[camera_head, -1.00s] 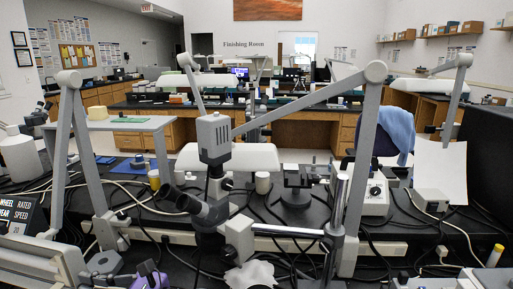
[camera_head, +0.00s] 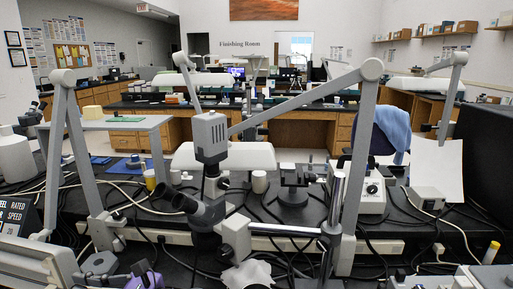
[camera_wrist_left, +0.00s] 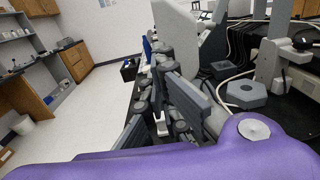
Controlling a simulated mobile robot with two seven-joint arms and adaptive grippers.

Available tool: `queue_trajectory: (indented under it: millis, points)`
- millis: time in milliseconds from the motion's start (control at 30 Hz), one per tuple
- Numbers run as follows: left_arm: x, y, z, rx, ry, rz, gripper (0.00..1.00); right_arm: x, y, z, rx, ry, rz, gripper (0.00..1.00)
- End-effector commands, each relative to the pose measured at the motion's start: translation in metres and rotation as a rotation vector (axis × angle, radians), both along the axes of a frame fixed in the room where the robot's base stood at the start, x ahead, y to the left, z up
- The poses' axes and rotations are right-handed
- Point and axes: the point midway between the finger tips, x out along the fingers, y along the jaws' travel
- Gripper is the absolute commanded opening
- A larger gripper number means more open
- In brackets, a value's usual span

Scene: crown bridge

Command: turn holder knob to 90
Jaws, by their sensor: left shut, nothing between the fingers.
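I cannot tell for sure which part is the holder knob. A white control box (camera_head: 361,198) at the right middle of the bench carries a round dial (camera_head: 372,189). A black-topped stand (camera_head: 294,178) stands left of it. In the left wrist view, my left gripper (camera_wrist_left: 165,95) shows as dark grey fingers and links beside the bench edge; it is shut and empty. My purple arm part fills the bottom of that view and also shows at the bottom left of the head view. A grey hexagonal piece (camera_wrist_left: 246,94) lies near the gripper. My right gripper is not in view.
A microscope (camera_head: 209,138) with black eyepieces stands in the middle. Long grey jointed arms (camera_head: 300,100) rise around it. Cables cross the black bench. A white sheet (camera_head: 438,167) and a small grey box (camera_head: 426,198) are at the right. A crumpled white cloth (camera_head: 247,275) lies in front.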

Motion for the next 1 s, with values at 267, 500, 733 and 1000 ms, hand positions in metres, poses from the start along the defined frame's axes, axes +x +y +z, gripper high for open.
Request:
queue_trajectory:
  millis: [267, 500, 733, 1000]
  points:
    - [0.0008, 0.0001, -0.0033, -0.001, 0.002, 0.0, 0.0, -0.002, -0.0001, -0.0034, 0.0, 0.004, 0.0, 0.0]
    - [0.0016, 0.0, -0.0051, -0.001, 0.002, 0.0, 0.0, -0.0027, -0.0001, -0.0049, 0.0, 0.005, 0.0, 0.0]
    - [0.0024, -0.0001, -0.0066, -0.001, 0.001, 0.0, 0.0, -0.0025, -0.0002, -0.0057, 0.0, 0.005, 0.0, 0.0]
    - [0.0033, -0.0003, -0.008, -0.001, 0.001, 0.0, 0.0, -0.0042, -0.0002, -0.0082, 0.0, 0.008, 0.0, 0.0]
